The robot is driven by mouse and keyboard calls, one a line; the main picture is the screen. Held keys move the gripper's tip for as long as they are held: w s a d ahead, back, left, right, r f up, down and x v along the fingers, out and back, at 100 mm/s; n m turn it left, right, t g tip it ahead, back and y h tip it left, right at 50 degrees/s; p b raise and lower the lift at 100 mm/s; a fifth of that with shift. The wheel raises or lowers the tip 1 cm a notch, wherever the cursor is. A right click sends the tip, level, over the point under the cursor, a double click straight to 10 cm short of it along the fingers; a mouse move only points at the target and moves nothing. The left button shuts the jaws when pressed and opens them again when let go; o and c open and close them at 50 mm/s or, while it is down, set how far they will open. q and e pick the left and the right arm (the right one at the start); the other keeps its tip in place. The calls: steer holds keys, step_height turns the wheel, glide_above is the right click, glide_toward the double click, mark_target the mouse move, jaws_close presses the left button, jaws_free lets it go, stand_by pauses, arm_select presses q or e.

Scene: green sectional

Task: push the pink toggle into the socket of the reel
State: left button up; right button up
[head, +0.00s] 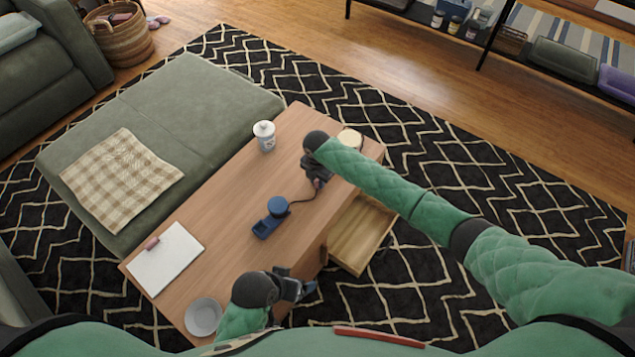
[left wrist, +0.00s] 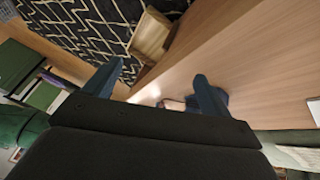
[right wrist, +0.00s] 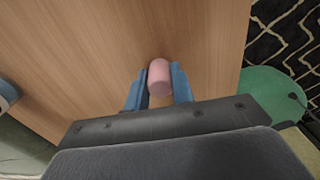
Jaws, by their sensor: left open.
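The reel (head: 270,218) is blue, with a round drum and a block-like part, and lies on the middle of the wooden table. The socket's opening cannot be made out. A dark cord runs from the reel to my right gripper (head: 318,184). In the right wrist view, the pink toggle (right wrist: 159,76) sits between the two blue fingers of my right gripper (right wrist: 160,82), which are shut on it over the tabletop. My left gripper (head: 304,289) is open at the table's near edge, apart from the reel; its spread fingers show in the left wrist view (left wrist: 157,76).
A drawer (head: 358,238) stands open on the right side. The tabletop around the reel is mostly clear.

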jaws_close()
